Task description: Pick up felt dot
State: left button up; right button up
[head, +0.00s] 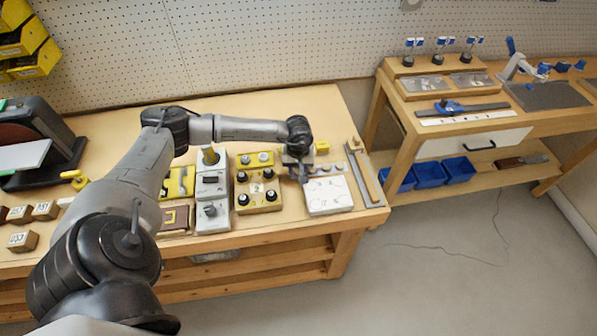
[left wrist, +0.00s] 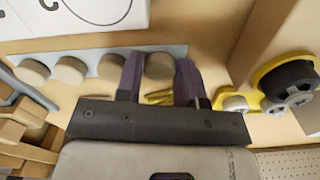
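Several round beige felt dots sit in a row on a grey strip (left wrist: 92,56) in the left wrist view. The rightmost felt dot (left wrist: 160,66) lies between the two fingers of my left gripper (left wrist: 160,72). The fingers stand one on each side of it, and whether they touch it is hard to tell. The dot is still in line with the others. In the head view my left gripper (head: 303,178) is pointed down at the bench, by the white board's upper left corner. The dot is not clearly seen there. My right gripper is out of view.
A white marked board (head: 328,195) lies right beside the gripper. A yellow box with black knobs (head: 258,196) stands to its left, and grey switch boxes (head: 212,205) farther left. A long grey tool (head: 362,170) lies near the bench's right edge.

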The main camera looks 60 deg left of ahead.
aim_at(299, 170)
pick_arm(q)
jog(key=c, duration=0.5)
jog(key=shift+o, duration=0.2)
jog(key=shift+r, duration=0.45)
notch_tip(299, 170, up, 4)
jog(key=shift+f+p, duration=0.25)
jog(key=shift+p, duration=0.2)
jog(key=w+d+r, duration=0.1)
jog(key=d+r, duration=0.2)
jog(key=d, duration=0.2)
jog(key=w+d+r+p, duration=0.1)
jog(key=w+d+r, duration=0.1)
jog(key=d, duration=0.4)
jog(key=shift+w+r, duration=0.3)
jog(key=shift+r, duration=0.5)
